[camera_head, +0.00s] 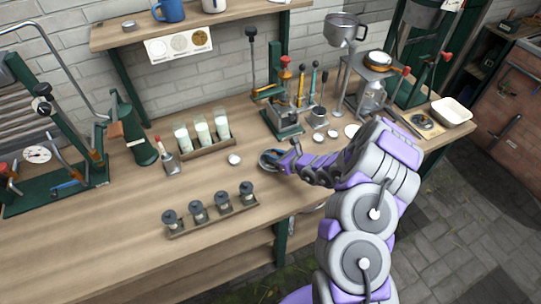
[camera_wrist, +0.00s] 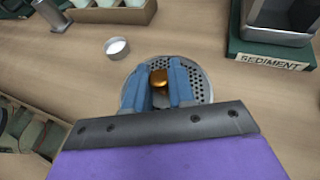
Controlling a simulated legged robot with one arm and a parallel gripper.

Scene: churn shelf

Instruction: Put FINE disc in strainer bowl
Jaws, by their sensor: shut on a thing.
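My gripper (camera_wrist: 162,74) is shut on the gold knob (camera_wrist: 158,78) of a round, perforated metal disc (camera_wrist: 203,88). The blue fingers stand on either side of the knob and hide the middle of the disc. No FINE marking is readable on it. The disc is at or just above the bench top; I cannot tell which. In the head view my gripper (camera_head: 284,163) is over the middle of the bench near its front, with the disc mostly hidden. A metal bowl with a handle (camera_head: 344,29) stands raised at the back right; it may be the strainer bowl.
A small white dish (camera_head: 234,160) lies left of the disc. A rack of jars (camera_head: 198,210) stands front left, a tray of pale glasses (camera_head: 205,145) behind. A green press (camera_head: 285,122) stands at the back. A green base labelled SEDIMENT (camera_wrist: 272,62) shows in the wrist view.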

